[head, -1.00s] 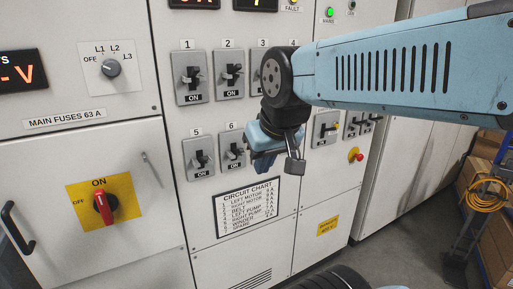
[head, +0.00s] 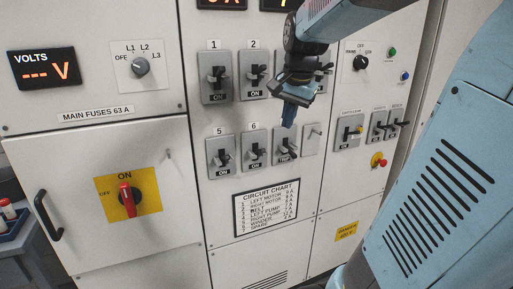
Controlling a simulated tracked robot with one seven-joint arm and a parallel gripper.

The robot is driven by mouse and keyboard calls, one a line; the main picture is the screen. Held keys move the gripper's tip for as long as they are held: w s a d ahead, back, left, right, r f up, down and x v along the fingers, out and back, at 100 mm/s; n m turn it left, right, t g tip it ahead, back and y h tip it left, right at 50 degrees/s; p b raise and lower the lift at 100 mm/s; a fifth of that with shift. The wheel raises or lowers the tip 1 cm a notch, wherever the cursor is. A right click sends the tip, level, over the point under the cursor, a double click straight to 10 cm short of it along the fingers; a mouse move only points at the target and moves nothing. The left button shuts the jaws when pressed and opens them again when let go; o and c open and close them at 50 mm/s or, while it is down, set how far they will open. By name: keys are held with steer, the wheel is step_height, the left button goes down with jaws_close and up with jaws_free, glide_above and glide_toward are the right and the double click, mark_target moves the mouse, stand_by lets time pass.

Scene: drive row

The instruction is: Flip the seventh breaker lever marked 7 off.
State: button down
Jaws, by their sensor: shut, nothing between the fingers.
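The seventh breaker (head: 287,149) is the third switch in the lower row on the white cabinet, right of breaker 6 (head: 255,149).
Breakers 1 (head: 215,77), 2 (head: 255,74) and 5 (head: 221,156) are to the left; the upper row's right part is partly covered by my gripper. A grey plate (head: 312,138) adjoins on the right. A red button (head: 378,160) and a main switch (head: 127,199) stand clear.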

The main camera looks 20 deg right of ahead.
steer(key=w+d+f+m+g, duration=0.2)
steer(key=w+d+m, duration=0.5)
steer(key=w+d, duration=0.25)
glide_toward(295, 155)
steer(key=f, duration=0.4)
steer(key=w+f, duration=0.1)
steer(key=f, duration=0.2)
steer(key=shift+d, duration=0.1)
